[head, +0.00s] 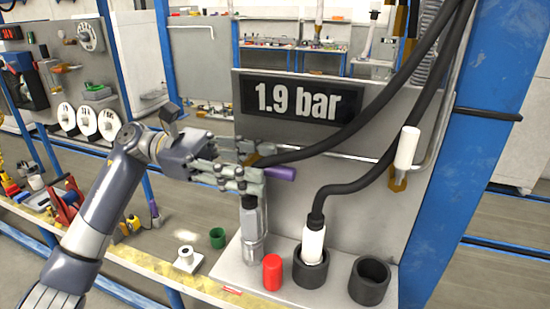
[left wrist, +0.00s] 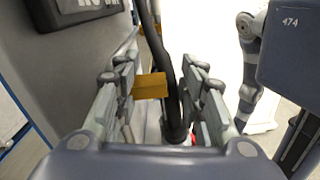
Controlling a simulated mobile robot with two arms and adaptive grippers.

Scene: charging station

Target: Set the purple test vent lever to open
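The purple lever (head: 281,173) sticks out to the right, nearly level, just beyond my left gripper's fingertips in the head view. It sits below the pressure display, in front of the grey panel. My left gripper (head: 248,178) is at the lever's left end; its fingers cover that part, and I cannot tell whether they touch it. In the left wrist view the fingers of my left gripper (left wrist: 160,92) stand apart, with a brass-coloured block (left wrist: 150,86) showing between or behind them. No purple shows in that view. My right gripper is not in view.
The display (head: 291,101) reads 1.9 bar. A black hose (head: 365,185) runs down to a white connector (head: 313,243) in a black cup. A white-handled valve (head: 406,148) is at the right. A red cylinder (head: 272,272) and an empty black cup (head: 370,281) stand on the ledge.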

